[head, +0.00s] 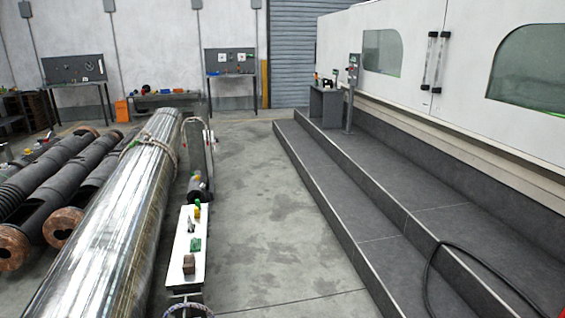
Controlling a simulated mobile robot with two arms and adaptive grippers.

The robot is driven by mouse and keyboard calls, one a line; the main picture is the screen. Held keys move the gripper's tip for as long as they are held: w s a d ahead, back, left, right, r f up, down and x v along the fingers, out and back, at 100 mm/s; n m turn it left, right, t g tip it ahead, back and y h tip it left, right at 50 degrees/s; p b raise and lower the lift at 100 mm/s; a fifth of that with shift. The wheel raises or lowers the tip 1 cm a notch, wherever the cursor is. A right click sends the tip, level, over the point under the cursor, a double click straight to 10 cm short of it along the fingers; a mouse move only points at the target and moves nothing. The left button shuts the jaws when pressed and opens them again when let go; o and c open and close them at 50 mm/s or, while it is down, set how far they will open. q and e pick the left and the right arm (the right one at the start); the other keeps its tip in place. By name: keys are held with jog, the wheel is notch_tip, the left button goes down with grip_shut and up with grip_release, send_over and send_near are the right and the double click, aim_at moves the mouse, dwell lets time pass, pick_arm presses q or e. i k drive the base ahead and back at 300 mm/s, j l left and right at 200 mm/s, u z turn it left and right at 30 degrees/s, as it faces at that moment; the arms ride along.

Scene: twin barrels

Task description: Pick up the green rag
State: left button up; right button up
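A small crumpled green thing, which looks like the green rag (195,245), lies on a narrow white tabletop (185,272). It is near the right edge of the top, about midway along its length. A brown block (188,264) sits nearer to me on the same top. A small dark item (191,224) and a yellow-green item (197,211) are farther back on it. Neither of my grippers shows in the head view.
A long shiny metal barrel (105,225) lies close to the left of the white top. Darker barrels (60,165) with copper-coloured ends lie farther left. Open concrete floor (265,215) is to the right, up to grey steps (350,225). A black cable (470,258) crosses the steps.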

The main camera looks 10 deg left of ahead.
aim_at(195, 245)
jog(key=i+u, duration=0.4)
jog(key=i+l+u, duration=0.2)
jog(key=u, duration=0.2)
jog(key=i+l+u, duration=0.4)
jog(key=j, duration=0.1)
